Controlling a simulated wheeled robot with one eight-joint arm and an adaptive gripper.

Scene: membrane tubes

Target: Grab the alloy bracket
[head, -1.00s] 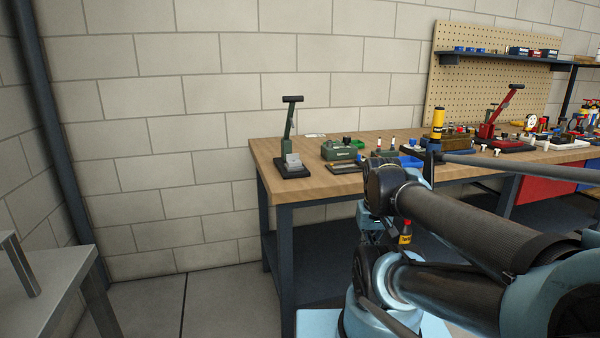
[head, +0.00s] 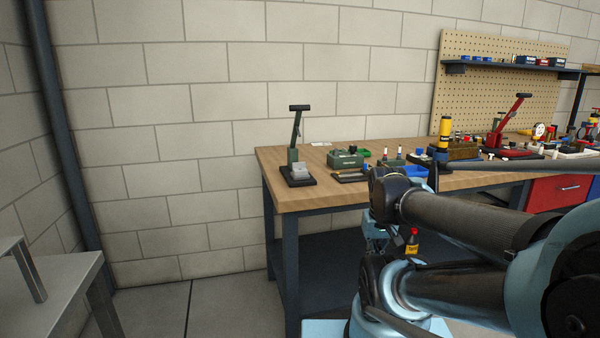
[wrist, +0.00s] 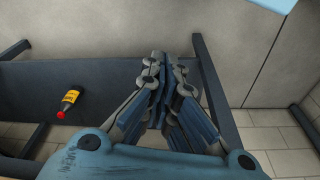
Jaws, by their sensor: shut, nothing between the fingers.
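A light grey metal piece (head: 299,171) sits on the black base of a green lever press (head: 296,144) near the left end of the wooden bench top in the head view. It may be the alloy bracket, but it is too small to be sure. My gripper (wrist: 165,62) shows in the wrist view with its fingers together and nothing between them. It is over the dark lower shelf (wrist: 105,82), apart from the press. The grey piece does not show in the wrist view.
The wooden bench (head: 335,193) holds a green box (head: 345,159), a red lever press (head: 508,122) and many small parts. A yellow bottle with a red cap (wrist: 69,102) is on the lower shelf. A grey table (head: 55,285) stands at left. Floor between is clear.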

